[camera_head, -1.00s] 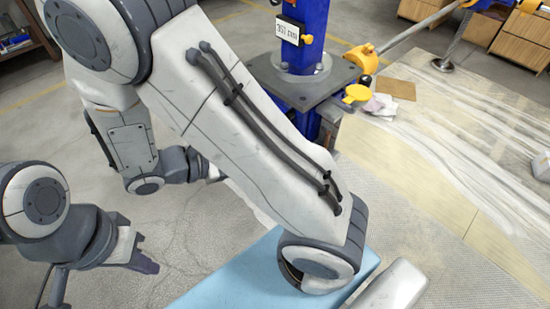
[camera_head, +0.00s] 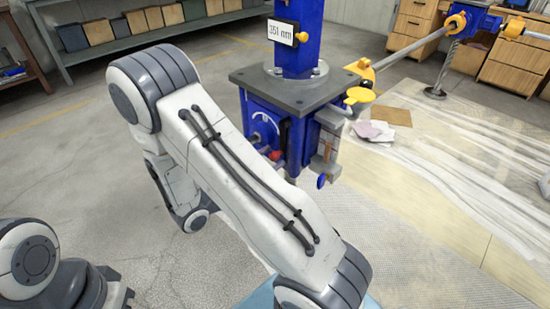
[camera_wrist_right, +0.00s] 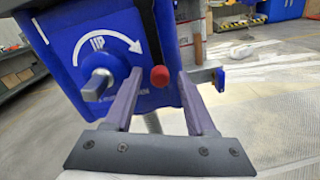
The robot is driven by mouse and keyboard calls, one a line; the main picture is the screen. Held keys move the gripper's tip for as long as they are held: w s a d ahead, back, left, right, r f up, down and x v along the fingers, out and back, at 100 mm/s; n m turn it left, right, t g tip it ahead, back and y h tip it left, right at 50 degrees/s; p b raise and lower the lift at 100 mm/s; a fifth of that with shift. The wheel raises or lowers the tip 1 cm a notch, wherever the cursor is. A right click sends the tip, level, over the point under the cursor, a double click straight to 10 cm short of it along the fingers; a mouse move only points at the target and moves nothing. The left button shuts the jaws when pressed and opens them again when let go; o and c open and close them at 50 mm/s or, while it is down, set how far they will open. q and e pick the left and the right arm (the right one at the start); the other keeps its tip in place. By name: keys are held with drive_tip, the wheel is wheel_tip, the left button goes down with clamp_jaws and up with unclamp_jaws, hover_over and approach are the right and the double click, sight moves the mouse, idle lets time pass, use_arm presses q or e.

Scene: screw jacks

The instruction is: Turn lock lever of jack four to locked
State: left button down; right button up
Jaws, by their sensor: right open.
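The blue jack (camera_head: 262,108) stands ahead, its grey top plate level and a "351 mm" sign on its column. No jack number is readable. A red knob (camera_head: 275,155) shows low on its body, seemingly the lock lever's end; the lever's shape and setting are unclear. In the right wrist view, my right gripper (camera_wrist_right: 160,82) is open, with the red knob (camera_wrist_right: 160,77) between its fingertips in the picture. Contact cannot be told. My arm hides this gripper in the head view. My left gripper (camera_head: 122,296) is partly cut off at the lower left edge.
A grey square shaft (camera_wrist_right: 97,85) sticks out under a white "UP" arrow on the jack's blue face. A yellow-ended bar (camera_head: 405,52) runs right from the jack. A shelf (camera_head: 165,30) stands behind; the floor at left is clear.

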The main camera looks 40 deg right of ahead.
drive_tip(key=shift+w+d, duration=0.1)
drive_tip(key=shift+d, duration=1.15)
clamp_jaws()
idle(0.5)
